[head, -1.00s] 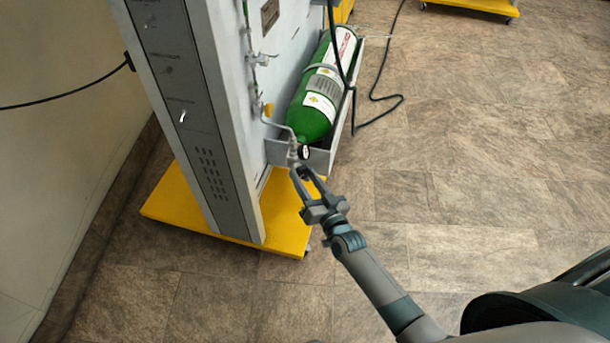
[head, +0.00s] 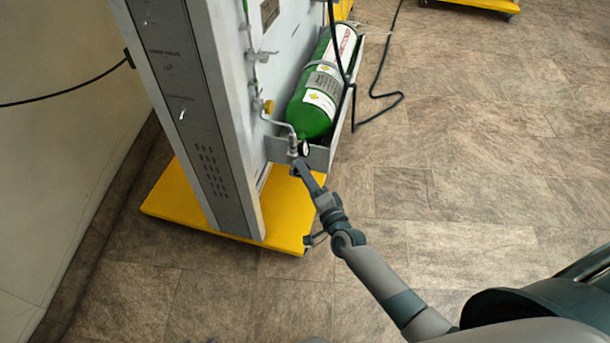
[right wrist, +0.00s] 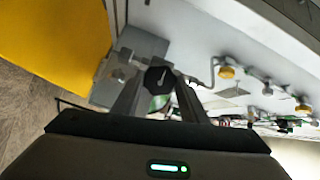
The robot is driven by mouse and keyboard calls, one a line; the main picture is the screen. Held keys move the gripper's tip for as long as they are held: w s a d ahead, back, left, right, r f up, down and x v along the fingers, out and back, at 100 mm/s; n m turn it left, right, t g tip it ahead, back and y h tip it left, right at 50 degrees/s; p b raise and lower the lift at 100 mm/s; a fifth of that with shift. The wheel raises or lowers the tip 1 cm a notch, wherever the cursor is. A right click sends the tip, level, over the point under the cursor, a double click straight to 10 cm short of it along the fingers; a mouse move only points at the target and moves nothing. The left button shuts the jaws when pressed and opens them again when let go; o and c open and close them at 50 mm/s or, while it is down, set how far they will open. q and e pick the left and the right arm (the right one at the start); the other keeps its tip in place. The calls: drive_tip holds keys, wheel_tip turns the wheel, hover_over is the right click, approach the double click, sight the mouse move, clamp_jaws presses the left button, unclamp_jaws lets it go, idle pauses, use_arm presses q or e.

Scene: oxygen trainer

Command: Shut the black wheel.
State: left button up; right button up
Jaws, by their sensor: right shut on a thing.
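The black wheel (right wrist: 159,79) is a small dark knob with a pale mark on its face. It shows between the two fingertips of my right gripper (right wrist: 157,90) in the right wrist view. In the head view my right gripper (head: 299,167) is at the valve end of the green cylinder (head: 313,116), just below the small gauge (head: 304,148). It is shut on the wheel, which its fingers hide there. My left gripper is not in view.
The cylinder lies in a grey tray (head: 320,157) on the side of a tall grey panel (head: 188,120) with a yellow base (head: 288,215). A thin pipe (head: 277,123) runs from the valve to the panel. A black hose hangs over the cylinder.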

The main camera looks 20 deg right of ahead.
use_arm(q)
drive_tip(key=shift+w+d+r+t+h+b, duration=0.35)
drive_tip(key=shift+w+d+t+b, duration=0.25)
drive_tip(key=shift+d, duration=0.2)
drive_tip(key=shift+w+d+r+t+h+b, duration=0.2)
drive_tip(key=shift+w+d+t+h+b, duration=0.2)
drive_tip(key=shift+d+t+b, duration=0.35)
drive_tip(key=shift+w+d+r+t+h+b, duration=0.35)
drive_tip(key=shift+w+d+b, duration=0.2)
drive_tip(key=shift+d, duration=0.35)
use_arm(e)
drive_tip(key=shift+f+m, duration=0.1)
drive_tip(key=shift+m, duration=8.8)
drive_tip(key=o, duration=1)
drive_tip(key=shift+o, duration=0.2)
